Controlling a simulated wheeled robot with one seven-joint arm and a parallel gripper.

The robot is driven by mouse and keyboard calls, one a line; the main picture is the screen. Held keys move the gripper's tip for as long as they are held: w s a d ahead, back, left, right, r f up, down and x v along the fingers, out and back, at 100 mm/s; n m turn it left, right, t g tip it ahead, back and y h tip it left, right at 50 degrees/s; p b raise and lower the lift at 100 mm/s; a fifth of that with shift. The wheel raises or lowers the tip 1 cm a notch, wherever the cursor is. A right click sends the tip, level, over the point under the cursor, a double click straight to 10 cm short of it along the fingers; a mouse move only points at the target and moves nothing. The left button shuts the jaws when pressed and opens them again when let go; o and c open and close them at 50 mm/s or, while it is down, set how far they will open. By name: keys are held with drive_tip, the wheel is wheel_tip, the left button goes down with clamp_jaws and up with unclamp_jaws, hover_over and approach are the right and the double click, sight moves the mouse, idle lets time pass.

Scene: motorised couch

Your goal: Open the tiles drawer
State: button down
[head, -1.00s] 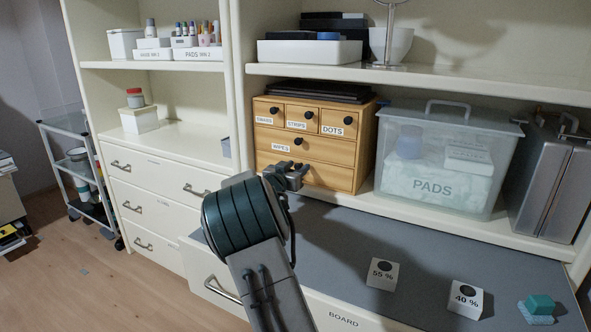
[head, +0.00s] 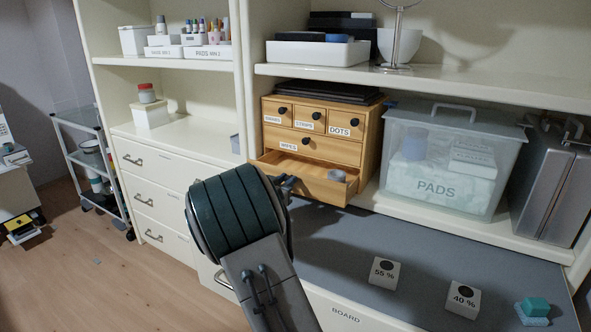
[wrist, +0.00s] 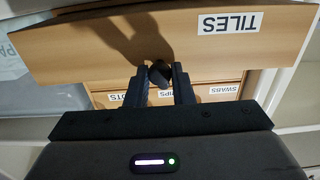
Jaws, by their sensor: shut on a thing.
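The wooden drawer box (head: 370,148) stands on the shelf, with small labelled drawers above and a wide bottom drawer. The bottom drawer, the tiles drawer (head: 318,181), is pulled partway out, and a small grey-blue round thing (head: 337,175) shows inside it. In the wrist view its front (wrist: 95,52) appears upside down with the label TILES (wrist: 230,23). My gripper (wrist: 159,78) is shut on the dark round knob (wrist: 160,72) of this drawer. In the head view my gripper (head: 287,183) is at the drawer front, partly hidden by my arm.
A clear PADS bin (head: 440,160) stands close to the right of the drawer box. Blocks marked 55 % (head: 384,273) and 40 % (head: 463,298) sit on the grey worktop (head: 335,245). The worktop in front of the drawer is clear.

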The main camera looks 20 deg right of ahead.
drive_tip(key=shift+p+v, duration=0.45)
drive_tip(key=shift+v, duration=1.9)
drive_tip(key=c, duration=1.3)
unclamp_jaws()
drive_tip(key=p+v, duration=0.1)
drive_tip(key=v, duration=1.2)
drive_tip(key=shift+s+a, duration=0.3)
